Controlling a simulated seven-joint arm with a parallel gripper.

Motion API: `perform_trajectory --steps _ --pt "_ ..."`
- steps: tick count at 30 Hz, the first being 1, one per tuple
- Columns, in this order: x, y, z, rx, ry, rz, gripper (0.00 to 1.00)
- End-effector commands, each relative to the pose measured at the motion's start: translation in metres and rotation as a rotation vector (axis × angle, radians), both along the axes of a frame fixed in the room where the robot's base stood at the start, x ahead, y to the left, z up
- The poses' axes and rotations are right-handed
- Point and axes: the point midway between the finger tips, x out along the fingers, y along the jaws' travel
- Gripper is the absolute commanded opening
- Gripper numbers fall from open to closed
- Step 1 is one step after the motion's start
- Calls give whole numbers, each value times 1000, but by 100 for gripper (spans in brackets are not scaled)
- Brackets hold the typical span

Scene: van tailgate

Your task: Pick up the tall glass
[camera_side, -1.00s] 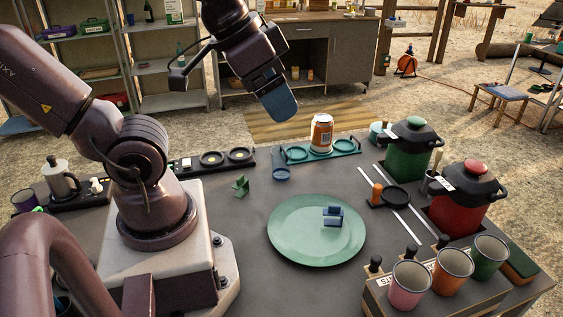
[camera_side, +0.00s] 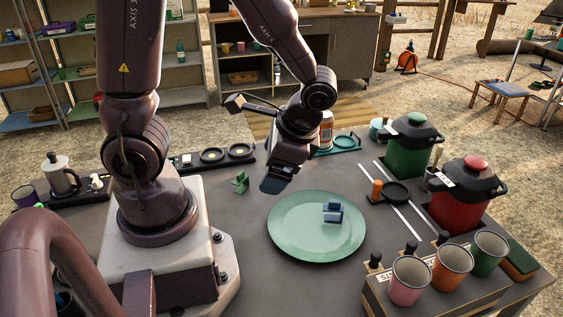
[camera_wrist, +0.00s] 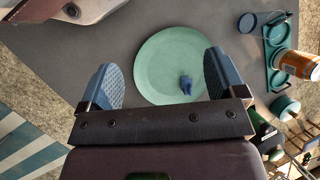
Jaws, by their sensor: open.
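My gripper (camera_side: 277,182) is above the table, just behind and left of a green plate (camera_side: 300,245). In the wrist view my gripper (camera_wrist: 160,82) is open, with its blue fingers wide apart and nothing between them. The plate also shows there (camera_wrist: 150,60), beyond the fingers. A small blue object (camera_side: 333,212) lies on the plate; it shows between the fingers, near the right one, in the wrist view (camera_wrist: 186,85). A round blue item (camera_wrist: 247,22) is beside the teal holder; my gripper hides it in the side view.
An orange can (camera_side: 326,130) stands in the teal holder (camera_side: 345,143). Green (camera_side: 408,150) and red (camera_side: 462,198) pots stand at the right. Several cups, including a pink one (camera_side: 408,283), fill the front right rack. A small green piece (camera_side: 240,181) lies left of the gripper.

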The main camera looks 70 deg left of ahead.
Motion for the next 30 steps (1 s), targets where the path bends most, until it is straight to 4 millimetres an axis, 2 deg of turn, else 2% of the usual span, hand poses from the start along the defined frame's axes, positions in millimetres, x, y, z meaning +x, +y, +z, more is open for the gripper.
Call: perform_trajectory --steps 1,3,9,13,18,24,30 --pt "-4 7 -14 53 91 -40 89" --pt "-7 19 -29 126 195 -99 89" --pt "-15 55 -67 350 480 -302 89" --pt "-16 80 -89 501 647 -467 89" --pt "-7 108 -118 695 815 -725 89" --pt "20 126 -147 887 864 -1026 89" --pt "51 123 -148 988 766 -1144 89"
